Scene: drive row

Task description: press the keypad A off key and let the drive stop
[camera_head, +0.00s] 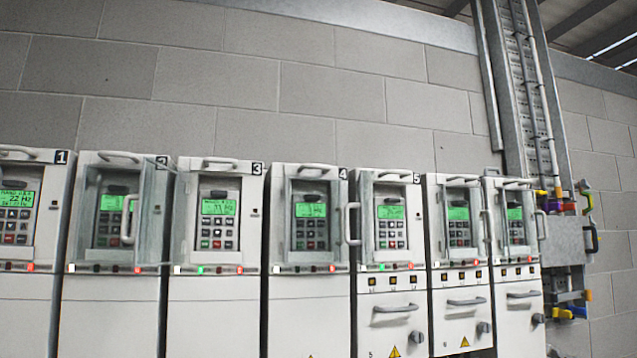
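A row of white drive cabinets stands along the wall, with number plates 1 to 5 readable. Each has a keypad with a lit green screen and small keys below it. The leftmost keypad (16,215) is cut by the picture edge; its screen seems to read "22 Hz". The keypad of drive 3 (218,220) shows clearly, with red and green lamps lit below. The keypads of drive 2 (111,222), drive 4 (311,221) and drive 5 (391,222) sit in recessed frames. I cannot read any key labels or a letter A. My gripper is not in view.
Handles stick out from the cabinets, including one at the right of drive 4 (352,223). More drives (459,225) stand to the right. The floor is out of view.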

